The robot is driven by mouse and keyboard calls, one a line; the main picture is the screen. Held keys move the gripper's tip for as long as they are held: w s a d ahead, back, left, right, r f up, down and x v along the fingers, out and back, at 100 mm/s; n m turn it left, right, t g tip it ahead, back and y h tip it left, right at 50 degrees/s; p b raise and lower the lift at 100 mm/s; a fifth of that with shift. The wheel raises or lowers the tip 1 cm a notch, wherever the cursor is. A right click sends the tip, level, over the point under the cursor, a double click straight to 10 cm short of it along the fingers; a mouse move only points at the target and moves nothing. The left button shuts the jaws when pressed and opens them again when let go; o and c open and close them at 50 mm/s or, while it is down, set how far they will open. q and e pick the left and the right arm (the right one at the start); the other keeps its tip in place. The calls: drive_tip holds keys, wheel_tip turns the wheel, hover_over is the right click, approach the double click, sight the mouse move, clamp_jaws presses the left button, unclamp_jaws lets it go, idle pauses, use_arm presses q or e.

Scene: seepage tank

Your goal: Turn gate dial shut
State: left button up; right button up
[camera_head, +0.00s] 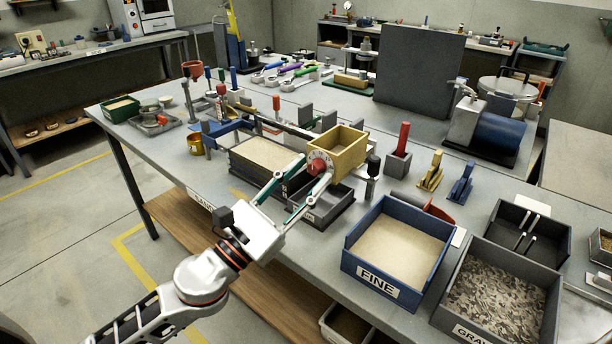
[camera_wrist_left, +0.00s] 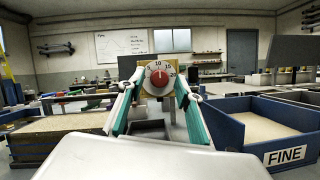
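The gate dial is a red knob (camera_head: 319,163) on a round white face, mounted on the front of a yellow box (camera_head: 348,144). In the left wrist view the knob (camera_wrist_left: 159,78) is in the middle, on a white scale with numbers such as 10, 15 and 20. My left gripper (camera_head: 308,171) reaches toward the dial from the front. Its green-padded fingers are spread, with the tips on either side of the dial face. A gap shows between the tips and the red knob, so it is open. My right gripper is out of view.
A dark tank with sand (camera_head: 265,155) stands left of the dial. To the right are the blue FINE bin (camera_head: 351,265), a gravel bin (camera_head: 549,310), a grey block with a red handle (camera_head: 398,165) and a dark post (camera_head: 373,180).

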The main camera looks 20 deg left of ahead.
use_arm(q)
clamp_jaws()
